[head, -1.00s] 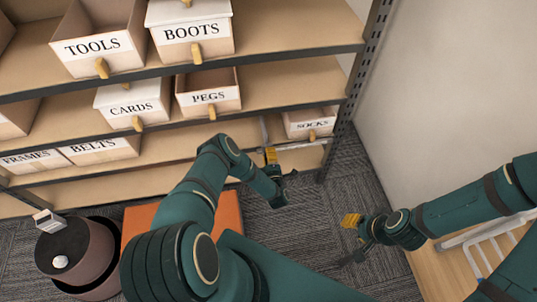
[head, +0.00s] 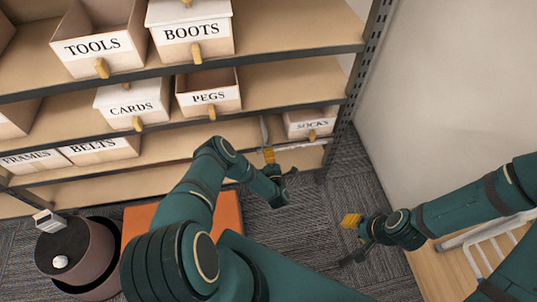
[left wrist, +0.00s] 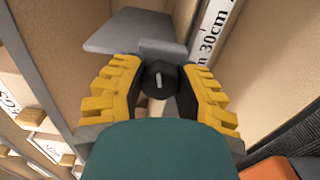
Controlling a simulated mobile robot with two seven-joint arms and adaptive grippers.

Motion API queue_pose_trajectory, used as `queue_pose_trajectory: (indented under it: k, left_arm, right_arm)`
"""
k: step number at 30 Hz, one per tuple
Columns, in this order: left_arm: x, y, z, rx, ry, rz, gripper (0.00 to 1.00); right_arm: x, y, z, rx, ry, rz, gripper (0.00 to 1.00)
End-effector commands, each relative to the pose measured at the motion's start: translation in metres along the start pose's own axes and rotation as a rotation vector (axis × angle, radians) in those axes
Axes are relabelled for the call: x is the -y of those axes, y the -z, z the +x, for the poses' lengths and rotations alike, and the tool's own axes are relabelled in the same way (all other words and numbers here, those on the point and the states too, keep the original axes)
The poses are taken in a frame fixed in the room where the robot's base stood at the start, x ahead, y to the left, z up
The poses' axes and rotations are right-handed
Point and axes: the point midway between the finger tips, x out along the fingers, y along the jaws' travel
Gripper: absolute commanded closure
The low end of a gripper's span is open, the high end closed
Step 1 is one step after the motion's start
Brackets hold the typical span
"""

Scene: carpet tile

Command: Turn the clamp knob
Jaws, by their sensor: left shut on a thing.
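The clamp knob (left wrist: 160,80) is a dark, round knob with a pale mark on its end, in the middle of the left wrist view. It sits in front of a grey metal clamp part (left wrist: 137,35). My left gripper (left wrist: 158,88) is shut on the knob, one yellow-padded finger on each side. In the head view my left gripper (head: 269,156) is at the lower shelf edge, left of the SOCKS bin; the knob is hidden there. My right gripper (head: 350,240) is open and empty above the carpet, right of the left one.
A white strip marked 30 cm (left wrist: 212,35) lies beside the clamp. The SOCKS bin (head: 310,123) and PEGS bin (head: 208,97) are close by on the shelves. A slotted upright (head: 352,95) and a wall (head: 440,90) stand to the right. An orange block (head: 228,212) is below my left arm.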

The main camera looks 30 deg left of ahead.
Motion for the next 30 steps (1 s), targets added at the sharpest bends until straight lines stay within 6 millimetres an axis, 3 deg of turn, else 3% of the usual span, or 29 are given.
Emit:
queue_pose_trajectory:
  k: [1, 3, 14, 24, 30]
  left_arm:
    - [-0.003, 0.001, 0.004, -0.004, -0.009, 0.000, 0.56]
    - [-0.002, 0.001, 0.003, -0.004, -0.008, 0.000, 0.35]
    - [0.000, 0.000, -0.002, -0.001, -0.001, 0.001, 0.35]
    - [0.000, 0.000, -0.051, -0.001, 0.000, 0.000, 0.35]
    - [-0.001, 0.001, -0.070, -0.002, -0.003, 0.001, 0.35]
  right_arm:
    - [0.000, 0.000, 0.000, 0.000, 0.000, 0.000, 0.62]
    - [0.000, 0.000, 0.000, 0.000, 0.000, 0.000, 0.62]
    - [0.000, 0.000, 0.000, 0.000, 0.000, 0.000, 0.62]
    - [0.000, 0.000, 0.000, 0.000, 0.000, 0.000, 0.62]
    - [0.000, 0.000, 0.000, 0.000, 0.000, 0.000, 0.62]
